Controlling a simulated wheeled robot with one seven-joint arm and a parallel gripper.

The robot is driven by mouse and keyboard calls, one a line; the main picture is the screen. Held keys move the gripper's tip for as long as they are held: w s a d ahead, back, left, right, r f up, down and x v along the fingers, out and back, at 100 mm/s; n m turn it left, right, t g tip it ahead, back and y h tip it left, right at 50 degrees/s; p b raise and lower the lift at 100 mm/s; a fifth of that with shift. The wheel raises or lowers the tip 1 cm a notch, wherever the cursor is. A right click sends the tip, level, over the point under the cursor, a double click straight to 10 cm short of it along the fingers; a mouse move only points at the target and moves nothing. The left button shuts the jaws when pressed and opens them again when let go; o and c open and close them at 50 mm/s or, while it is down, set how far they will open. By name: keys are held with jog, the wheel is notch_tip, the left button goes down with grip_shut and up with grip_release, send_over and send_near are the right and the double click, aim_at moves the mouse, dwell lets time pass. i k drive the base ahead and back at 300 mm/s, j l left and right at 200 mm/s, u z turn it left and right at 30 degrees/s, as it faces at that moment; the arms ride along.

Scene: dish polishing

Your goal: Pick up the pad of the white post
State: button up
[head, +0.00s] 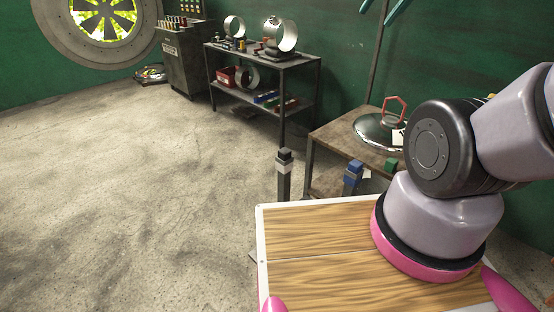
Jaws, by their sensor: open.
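The white post (284,168) stands on the floor in front of my wooden deck, left of the other posts. It is a dark upright post with a whitish band near its top. A dark block, which looks like its pad (284,154), sits on top. The post's foot is hidden behind the deck edge. My gripper is out of view; only my arm's lower links show, leading off the right edge.
A blue-marked post (352,174) and a green-marked post (391,165) stand to the right, by a low table (333,134) with a shiny domed dish (376,130). A metal shelf (290,62) stands behind. The floor (130,190) at left is open.

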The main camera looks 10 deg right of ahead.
aim_at(284, 154)
jog(key=j+z, duration=0.35)
jog(key=j, duration=0.45)
jog(key=j+z, duration=0.35)
jog(key=j, duration=0.45)
jog(key=i+j+z, duration=0.25)
jog(key=j, duration=0.25)
jog(key=j+z, duration=0.2)
jog(key=j, duration=0.3)
jog(key=i+j+z, duration=0.25)
jog(key=j, duration=0.3)
jog(key=j+z, duration=0.2)
jog(key=j, duration=0.35)
jog(key=i+j+z, duration=0.15)
jog(key=j, duration=0.25)
jog(key=i, duration=0.05)
